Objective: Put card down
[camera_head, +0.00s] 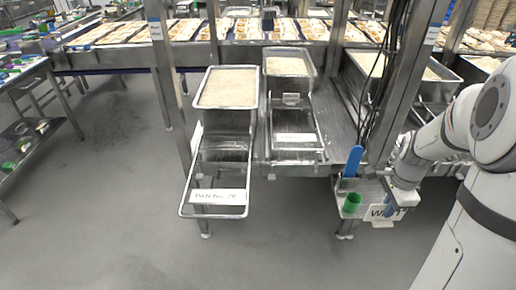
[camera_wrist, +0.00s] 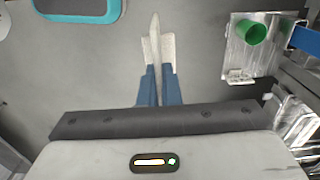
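My gripper (camera_wrist: 157,70) has blue fingers that are close together on a thin white card (camera_wrist: 155,28), seen nearly edge-on in the wrist view. In the head view the gripper (camera_head: 388,204) is at the right, and the card (camera_head: 384,214) shows its face with dark print, partly covered by the fingers. The card is beside the right end of a small metal shelf (camera_head: 366,205); I cannot tell whether they touch. A second white card (camera_head: 218,197) with printed text lies at the front of the left metal rack.
A green cup (camera_head: 352,202) and a blue-handled tool (camera_head: 353,161) are at the small shelf. Rice-filled trays (camera_head: 228,88) stand behind the racks. Another label (camera_head: 296,138) lies on the middle rack (camera_head: 325,157). A steel post (camera_head: 400,85) rises left of my arm. The floor in front is clear.

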